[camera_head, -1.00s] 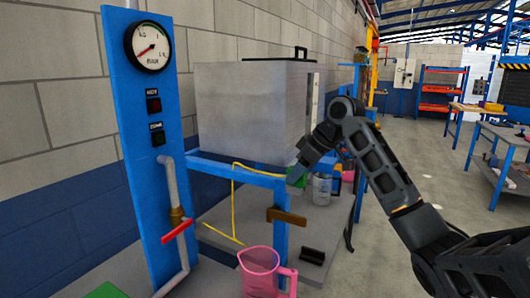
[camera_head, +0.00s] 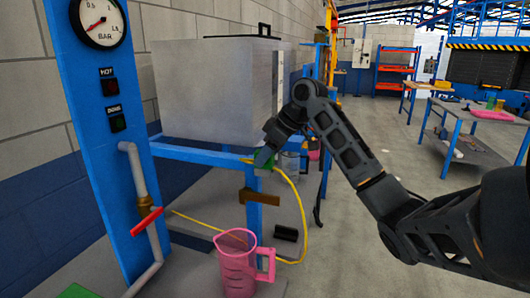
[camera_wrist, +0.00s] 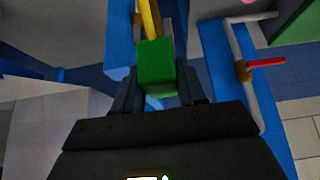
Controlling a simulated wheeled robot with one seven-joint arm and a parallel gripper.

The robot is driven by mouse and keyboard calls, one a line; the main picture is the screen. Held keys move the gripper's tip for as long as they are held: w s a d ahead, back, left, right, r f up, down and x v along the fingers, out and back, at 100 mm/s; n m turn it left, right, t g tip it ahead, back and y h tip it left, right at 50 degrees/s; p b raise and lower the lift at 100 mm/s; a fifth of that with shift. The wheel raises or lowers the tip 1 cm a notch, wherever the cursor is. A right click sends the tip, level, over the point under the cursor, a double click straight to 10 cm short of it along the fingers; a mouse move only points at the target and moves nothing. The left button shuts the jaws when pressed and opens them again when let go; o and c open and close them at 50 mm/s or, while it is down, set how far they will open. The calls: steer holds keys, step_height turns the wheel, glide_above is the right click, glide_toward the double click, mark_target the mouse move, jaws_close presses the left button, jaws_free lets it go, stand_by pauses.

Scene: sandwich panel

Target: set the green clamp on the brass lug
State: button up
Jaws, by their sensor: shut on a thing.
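The green clamp (camera_wrist: 156,66) is in my gripper (camera_wrist: 157,88), between its two fingers in the wrist view. A yellow cable (camera_wrist: 149,18) runs from the clamp. In the head view my gripper (camera_head: 263,158) is near the blue frame's corner, and only a little green of the clamp shows there. The brass lug (camera_head: 260,197) looks like a flat brown bar across the blue post, below my gripper and apart from it. In the wrist view I cannot clearly make out the lug.
The yellow cable (camera_head: 303,215) loops right of the post and down to the grey shelf. A pink jug (camera_head: 238,268) stands in front. A blue panel (camera_head: 88,130) with gauge and red-handled valve (camera_head: 147,220) stands left. A grey box (camera_head: 215,90) sits above the frame.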

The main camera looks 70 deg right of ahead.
steer(key=b, duration=0.5)
glide_above(265, 195)
steer(key=shift+d+f, duration=0.15)
steer(key=shift+f, duration=3.8)
steer(key=shift+f, duration=0.55)
steer(key=o, duration=1.2)
steer(key=b+v, duration=0.1)
steer(key=v, duration=0.6)
steer(key=shift+s+r, duration=0.2)
steer(key=shift+r, duration=0.1)
